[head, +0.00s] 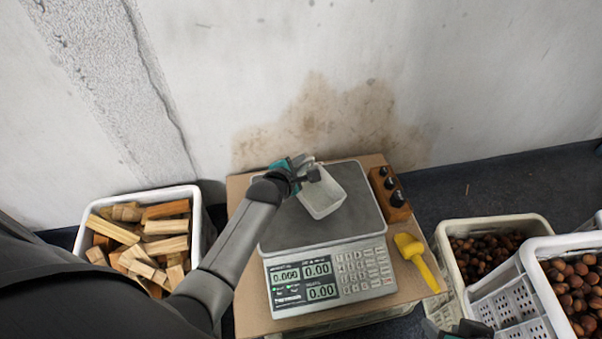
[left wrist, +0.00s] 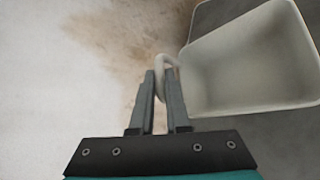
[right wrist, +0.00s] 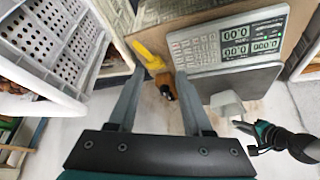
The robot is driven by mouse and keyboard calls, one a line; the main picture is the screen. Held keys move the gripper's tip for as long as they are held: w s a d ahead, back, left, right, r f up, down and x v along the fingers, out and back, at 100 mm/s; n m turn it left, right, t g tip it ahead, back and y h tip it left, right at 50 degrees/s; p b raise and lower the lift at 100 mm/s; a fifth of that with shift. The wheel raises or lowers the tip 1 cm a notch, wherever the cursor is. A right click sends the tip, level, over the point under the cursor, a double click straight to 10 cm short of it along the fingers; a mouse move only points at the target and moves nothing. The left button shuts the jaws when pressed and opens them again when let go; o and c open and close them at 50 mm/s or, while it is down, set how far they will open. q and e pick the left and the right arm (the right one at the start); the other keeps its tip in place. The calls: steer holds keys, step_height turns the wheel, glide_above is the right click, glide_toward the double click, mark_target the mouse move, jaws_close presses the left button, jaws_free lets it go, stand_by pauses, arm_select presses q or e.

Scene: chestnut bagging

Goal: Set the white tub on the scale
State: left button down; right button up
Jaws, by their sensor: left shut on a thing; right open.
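The white tub (head: 322,196) is over the far part of the scale's grey plate (head: 345,215), tilted in the head view. My left gripper (head: 303,173) is shut on the tub's looped handle (left wrist: 166,68) at the tub's left side. The tub's empty inside (left wrist: 245,65) fills the right of the left wrist view. I cannot tell whether its base touches the plate. The scale's displays (head: 305,282) seem to read zeros. My right gripper (right wrist: 158,85) is open and empty, away from the scale; only a bit of it shows at the head view's bottom edge.
The scale stands on a brown board (head: 250,318). A wooden block with black knobs (head: 390,195) and a yellow scoop (head: 415,258) lie right of it. A crate of wood pieces (head: 196,222) is at left, crates of chestnuts (head: 444,262) at right. A stained wall stands behind.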

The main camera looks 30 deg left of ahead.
mark_target(317, 188)
arm_select(q)
steer(key=shift+f, duration=0.4)
steer(key=shift+f+b, duration=0.7)
steer(key=shift+f, duration=0.5)
arm_select(e)
steer(key=shift+w+a+f+t+y, duration=0.1)
steer(key=shift+w+a+t+y, duration=0.4)
steer(key=shift+w+a+t, duration=0.5)
steer(key=shift+w+a+f+t+y, duration=0.1)
steer(key=shift+w+a+t+y, duration=0.55)
steer(key=shift+a, duration=0.5)
steer(key=shift+w, duration=0.15)
arm_select(q)
steer(key=c, duration=0.9)
jaws_free()
steer(key=shift+s, duration=0.1)
arm_select(e)
steer(key=shift+d+h, duration=0.1)
steer(key=shift+h, duration=0.15)
